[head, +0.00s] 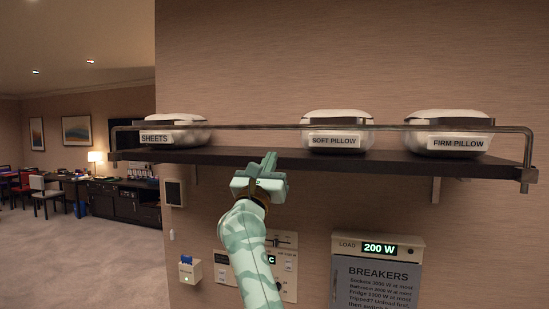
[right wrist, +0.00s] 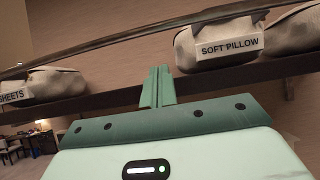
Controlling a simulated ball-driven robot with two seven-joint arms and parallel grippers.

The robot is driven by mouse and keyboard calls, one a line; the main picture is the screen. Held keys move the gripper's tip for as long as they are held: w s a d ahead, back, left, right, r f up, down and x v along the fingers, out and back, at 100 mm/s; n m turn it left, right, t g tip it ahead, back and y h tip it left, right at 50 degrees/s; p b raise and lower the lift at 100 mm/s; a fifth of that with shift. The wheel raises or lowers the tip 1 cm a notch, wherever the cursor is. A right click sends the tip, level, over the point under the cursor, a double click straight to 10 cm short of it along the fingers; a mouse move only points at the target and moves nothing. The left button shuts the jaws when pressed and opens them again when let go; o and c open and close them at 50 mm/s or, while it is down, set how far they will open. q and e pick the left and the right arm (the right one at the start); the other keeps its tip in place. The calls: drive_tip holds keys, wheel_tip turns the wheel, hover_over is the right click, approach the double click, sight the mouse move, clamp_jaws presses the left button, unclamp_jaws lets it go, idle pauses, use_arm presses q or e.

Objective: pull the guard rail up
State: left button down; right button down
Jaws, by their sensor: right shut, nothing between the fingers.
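The guard rail (head: 260,127) is a thin metal bar along the front of a dark wall shelf (head: 390,160). Its ends bend down to brackets at the shelf's two ends, and the bar stands above the shelf's front edge. My right gripper (head: 270,158) is pale green, points up and is shut and empty. In the head view its fingertips overlap the shelf's front edge, below the bar. In the right wrist view the shut fingers (right wrist: 157,86) point toward the shelf, with the rail (right wrist: 130,42) beyond their tips. I cannot tell whether they touch anything. My left gripper is not in view.
Bags labelled SHEETS (head: 174,121), SOFT PILLOW (head: 337,117) and FIRM PILLOW (head: 447,118) sit on the shelf behind the rail. Below are a control panel (head: 288,285) and a BREAKERS board (head: 377,285) on the wall. Open floor (head: 80,255) lies at left.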

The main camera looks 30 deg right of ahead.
drive_tip(key=b+v, duration=0.2)
drive_tip(key=v, duration=0.6)
drive_tip(key=shift+a, duration=0.2)
drive_tip(key=shift+a+r, duration=0.15)
